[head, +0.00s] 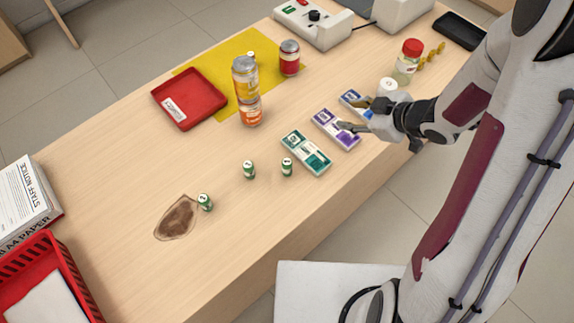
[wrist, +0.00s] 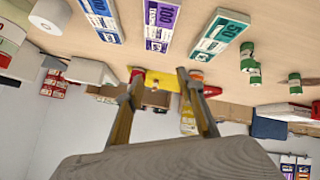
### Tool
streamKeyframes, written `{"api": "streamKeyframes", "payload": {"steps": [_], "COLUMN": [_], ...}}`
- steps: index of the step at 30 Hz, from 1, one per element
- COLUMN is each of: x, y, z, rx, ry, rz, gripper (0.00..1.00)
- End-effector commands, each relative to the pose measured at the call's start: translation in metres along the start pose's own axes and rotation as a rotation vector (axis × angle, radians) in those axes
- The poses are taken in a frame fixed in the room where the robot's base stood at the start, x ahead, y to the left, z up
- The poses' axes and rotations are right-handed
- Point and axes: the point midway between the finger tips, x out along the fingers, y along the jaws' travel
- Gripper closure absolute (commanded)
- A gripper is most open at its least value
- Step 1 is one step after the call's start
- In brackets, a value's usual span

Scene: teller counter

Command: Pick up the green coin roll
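Three small green coin rolls with pale ends stand on the counter in the head view: one beside the brown stain (head: 205,202), one in the middle (head: 249,170), and one near the green banknote bundle (head: 287,167). In the wrist view, green rolls show at the right: an upper one (wrist: 247,56), a lower one (wrist: 255,74) and one farther right (wrist: 294,79). My gripper (head: 350,114) is open and empty, by the purple and blue bundles, to the right of all three rolls. Its two spread fingers also show in the wrist view (wrist: 163,76).
Green (head: 306,152), purple (head: 335,129) and blue (head: 352,98) bundles lie between gripper and rolls or under it. Stacked cans (head: 246,80), a red can (head: 289,58), red tray (head: 188,98) and red-lidded jar (head: 407,62) stand behind. Counter left of the rolls is mostly clear.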

Motion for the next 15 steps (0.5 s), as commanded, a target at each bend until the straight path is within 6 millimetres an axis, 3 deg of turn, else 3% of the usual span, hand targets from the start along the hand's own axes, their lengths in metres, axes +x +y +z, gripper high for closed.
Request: {"api": "streamKeyframes", "payload": {"steps": [6,15], "x": [0.021,0.028], "y": [-0.044,-0.105], "z": [0.001,-0.005], "rx": [-0.001,0.033], "ry": [0.128,0.329], "rz": [-0.139,-0.321], "gripper": [0.62,0.62]}}
